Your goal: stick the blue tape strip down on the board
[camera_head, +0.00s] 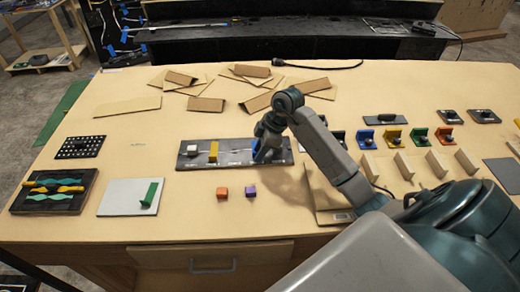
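A dark grey board (188,163) lies on the middle of the table. A white piece (193,151) and an upright yellow piece (213,151) stand on its left part. My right gripper (266,151) points down at the right part of the board. Something blue shows at its fingers, but I cannot tell whether that is the blue tape strip or part of the gripper. The fingers are too small and covered to show whether they are open or shut. My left gripper is not in view.
An orange cube (222,192) and a purple cube (251,190) sit in front of the board. Cardboard pieces (206,104) lie behind it. Coloured holders (391,138) stand at right. A white plate (118,197) and a dark tray (22,204) lie at left.

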